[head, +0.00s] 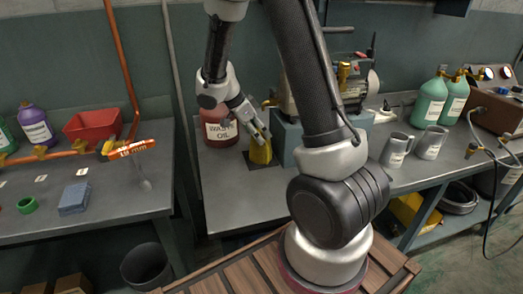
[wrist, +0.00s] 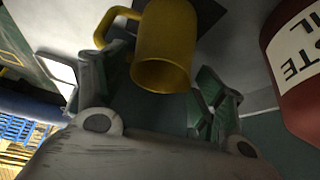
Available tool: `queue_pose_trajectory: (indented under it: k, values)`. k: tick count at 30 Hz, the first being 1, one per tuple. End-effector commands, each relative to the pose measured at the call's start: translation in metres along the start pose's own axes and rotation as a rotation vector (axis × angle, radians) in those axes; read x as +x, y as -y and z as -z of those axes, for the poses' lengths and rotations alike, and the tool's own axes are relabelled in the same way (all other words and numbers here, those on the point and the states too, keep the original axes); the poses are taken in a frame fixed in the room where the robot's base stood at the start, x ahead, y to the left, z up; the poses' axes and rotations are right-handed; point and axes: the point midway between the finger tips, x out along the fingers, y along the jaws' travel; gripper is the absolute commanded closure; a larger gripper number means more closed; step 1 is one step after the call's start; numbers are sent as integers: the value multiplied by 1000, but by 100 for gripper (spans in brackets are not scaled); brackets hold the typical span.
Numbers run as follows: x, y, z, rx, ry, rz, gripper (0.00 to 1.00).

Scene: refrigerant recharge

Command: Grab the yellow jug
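The yellow jug (head: 260,153) stands upright on a dark square mat (head: 253,165) on the grey bench. In the wrist view the jug (wrist: 165,42) shows its rim towards me, and its handle (wrist: 112,22) sticks out to the left. My gripper (head: 255,127) is just above and beside the jug in the head view. It also shows in the wrist view (wrist: 160,80), its two fingers spread apart, with the jug ahead of the gap between them. Nothing is held. Whether a finger touches the jug I cannot tell.
The red waste oil container (head: 219,130) stands close to the left of the jug. A pump on a blue-grey block (head: 287,145) is close to its right. Two grey metal jugs (head: 397,148) stand further right. The bench front before the jug is clear.

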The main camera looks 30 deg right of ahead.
Motion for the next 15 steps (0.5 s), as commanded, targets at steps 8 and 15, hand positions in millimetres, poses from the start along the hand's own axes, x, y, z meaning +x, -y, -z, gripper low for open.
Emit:
queue_pose_trajectory:
  k: [8, 15]
  values:
    - [1, 0, 0, -1, 2, 0, 85]
    - [2, 0, -1, -1, 2, -2, 85]
